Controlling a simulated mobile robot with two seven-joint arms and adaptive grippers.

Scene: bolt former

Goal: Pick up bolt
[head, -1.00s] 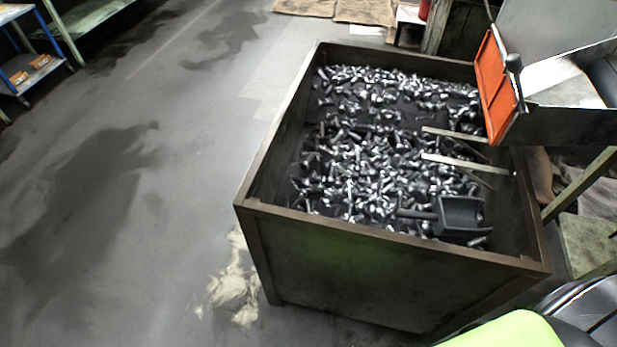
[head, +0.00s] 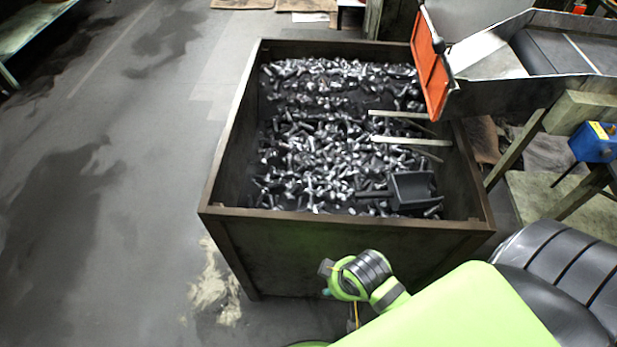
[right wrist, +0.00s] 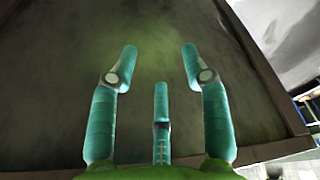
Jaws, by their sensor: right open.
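Many silvery bolts (head: 318,172) lie heaped loose inside a dark open-topped metal bin (head: 345,222) in the head view. My right gripper (right wrist: 160,62) shows in the right wrist view with its teal fingers spread apart and nothing between them. Behind the fingers is a dark flat wall, apparently the bin's outer side. In the head view my green right arm comes in from the lower right, its wrist in front of the bin's near wall and below the rim. The right fingers are mostly hidden there. No bolt shows in the right wrist view. My left gripper is not in view.
A black scoop (head: 412,188) lies on the bolts at the near right. Pale bars (head: 408,140) stick out over the bin's right side. An orange plate (head: 429,65) and a metal chute (head: 530,90) stand at the right rear. The floor left of the bin is clear.

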